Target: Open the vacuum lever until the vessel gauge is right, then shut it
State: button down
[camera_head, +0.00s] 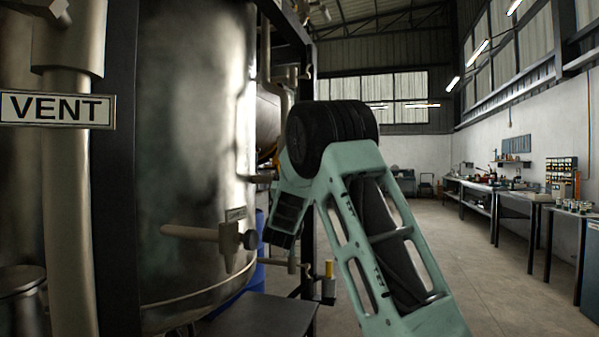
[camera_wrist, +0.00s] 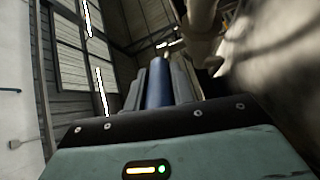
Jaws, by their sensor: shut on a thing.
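My gripper (camera_wrist: 159,88) is shut on a blue cylindrical handle (camera_wrist: 158,80), which sits between its two fingers in the wrist view. I cannot tell from these frames whether this is the vacuum lever, or how far it is turned. In the head view my arm hides the gripper and the handle. The large steel vessel (camera_head: 190,130) stands to the left of my arm. A pale horizontal lever (camera_head: 190,232) with a small tag above it sticks out from the vessel's lower front, apart from my arm. No gauge face can be read in either view.
A sign reading VENT (camera_head: 57,109) hangs on the left by a thick pipe. A dark frame post (camera_head: 118,180) stands before the vessel. A blue drum (camera_head: 258,275) is behind its base. Workbenches (camera_head: 510,190) line the right wall; the floor (camera_head: 490,270) between is clear.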

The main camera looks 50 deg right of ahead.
jog(key=shift+f, duration=0.1)
jog(key=c, duration=1.2)
grip_release()
jog(key=shift+b+v, duration=7.6)
jog(key=shift+v, duration=1.15)
